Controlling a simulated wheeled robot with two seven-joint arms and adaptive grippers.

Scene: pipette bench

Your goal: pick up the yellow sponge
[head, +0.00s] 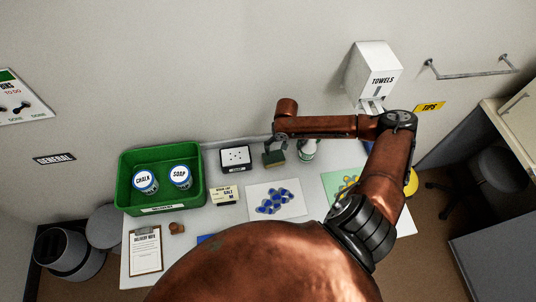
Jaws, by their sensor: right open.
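A small block with a dark green top and a duller yellowish-olive side (274,159) lies near the back of the white table; it looks like the sponge, though its yellow is hard to make out. My right gripper (277,147) points down right at this block, seemingly just above or around it. Its jaws are open, and it partly hides the block; whether they touch cannot be told. My left gripper is not in view.
A green-labelled white bottle (308,147) stands close right of the gripper. A black-framed dotted box (235,157) stands to the left, with a green crate (127,180) beyond. A white sheet with blue pieces (257,190) lies in front. The towel dispenser (374,68) hangs behind.

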